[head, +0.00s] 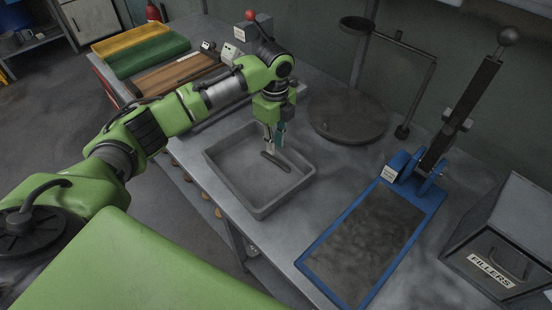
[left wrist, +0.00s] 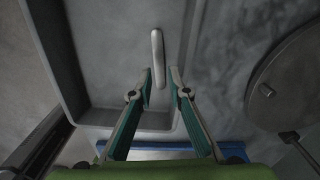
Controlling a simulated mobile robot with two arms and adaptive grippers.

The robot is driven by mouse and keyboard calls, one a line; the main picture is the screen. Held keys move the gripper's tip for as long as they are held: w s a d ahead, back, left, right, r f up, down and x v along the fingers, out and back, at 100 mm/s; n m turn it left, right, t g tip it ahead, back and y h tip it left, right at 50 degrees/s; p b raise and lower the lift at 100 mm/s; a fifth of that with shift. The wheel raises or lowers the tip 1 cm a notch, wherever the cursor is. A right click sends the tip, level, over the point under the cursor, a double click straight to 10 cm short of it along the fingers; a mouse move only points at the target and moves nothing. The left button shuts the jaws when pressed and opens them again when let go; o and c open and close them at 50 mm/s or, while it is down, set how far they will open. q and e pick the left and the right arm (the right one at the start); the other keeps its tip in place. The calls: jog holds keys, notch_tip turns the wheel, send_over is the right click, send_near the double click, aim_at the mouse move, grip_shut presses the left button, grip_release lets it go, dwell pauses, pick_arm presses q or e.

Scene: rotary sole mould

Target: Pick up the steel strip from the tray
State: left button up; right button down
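The steel strip (head: 276,161) is a short dark bar with rounded ends lying in the grey tray (head: 268,210). In the left wrist view the strip (left wrist: 157,50) looks lighter and runs lengthwise, near the tray's right wall. My left gripper (head: 272,151) points down over the tray at the strip. In the left wrist view the left gripper (left wrist: 160,75) is open, with the strip's near end showing in the gap between its fingertips. I cannot tell whether the fingers touch the strip. My right gripper is not in view.
A round dark plate (head: 348,115) stands behind the tray on the grey bench. A blue-framed press (head: 365,240) with a lever is at the right, beside a grey FILLERS box (head: 500,240). Green (head: 148,56) and yellow (head: 130,40) trays are at the back left.

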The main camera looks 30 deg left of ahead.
aim_at(274, 159)
pick_arm(q)
jog(key=shift+s+f, duration=0.1)
jog(key=shift+f, duration=0.15)
notch_tip(274, 159, down, 4)
jog(key=shift+a+r+p, duration=0.15)
jog(key=shift+r+p, duration=0.05)
jog(key=shift+p, duration=0.65)
jog(key=shift+f, duration=0.55)
grip_shut()
jog(key=shift+r, duration=0.1)
